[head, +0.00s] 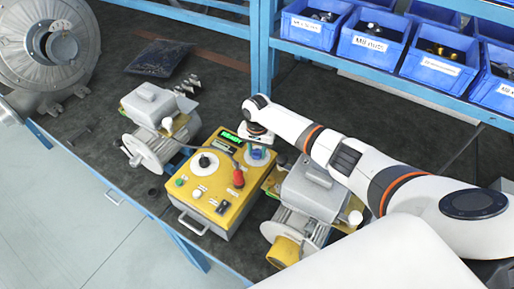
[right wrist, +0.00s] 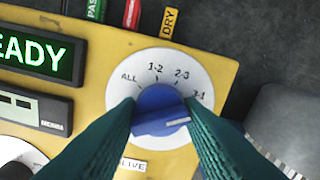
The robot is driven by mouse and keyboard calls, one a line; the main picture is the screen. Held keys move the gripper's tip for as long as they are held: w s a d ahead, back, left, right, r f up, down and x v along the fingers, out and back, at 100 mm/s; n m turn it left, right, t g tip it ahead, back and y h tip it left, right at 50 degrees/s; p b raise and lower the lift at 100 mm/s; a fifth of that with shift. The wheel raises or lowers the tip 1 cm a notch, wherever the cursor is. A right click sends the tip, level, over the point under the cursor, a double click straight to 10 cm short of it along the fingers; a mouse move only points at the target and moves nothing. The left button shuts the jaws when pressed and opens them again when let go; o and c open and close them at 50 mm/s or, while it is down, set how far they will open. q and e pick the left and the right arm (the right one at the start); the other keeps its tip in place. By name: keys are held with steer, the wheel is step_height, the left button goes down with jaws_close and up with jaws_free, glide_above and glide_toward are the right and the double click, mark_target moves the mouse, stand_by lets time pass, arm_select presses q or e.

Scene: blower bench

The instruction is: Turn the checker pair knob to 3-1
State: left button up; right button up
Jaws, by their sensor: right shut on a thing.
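The yellow checker (head: 218,205) sits on the bench, its face up. Its blue pair knob (right wrist: 160,108) stands on a white dial (right wrist: 120,95) marked ALL, 1-2, 2-3 and 3-1. My right gripper (right wrist: 165,122) has its two dark green fingers on either side of the knob and is shut on it. The knob's white line points right, on the 3-1 side and slightly below that label; exact alignment is hard to tell because a finger covers part of the dial. In the head view the right gripper (head: 256,146) is over the dial. My left gripper is not in view.
A green display (right wrist: 35,52) reading "EADY" is left of the dial. Blue bins (head: 370,40) line the back shelf.

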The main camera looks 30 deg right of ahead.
mark_target(257, 150)
steer(key=shift+d, duration=0.1)
steer(key=o, duration=1)
steer(key=shift+c, duration=0.2)
steer(key=shift+r, duration=0.1)
step_height(257, 150, up, 12)
steer(key=b, duration=0.2)
steer(key=shift+b, duration=0.3)
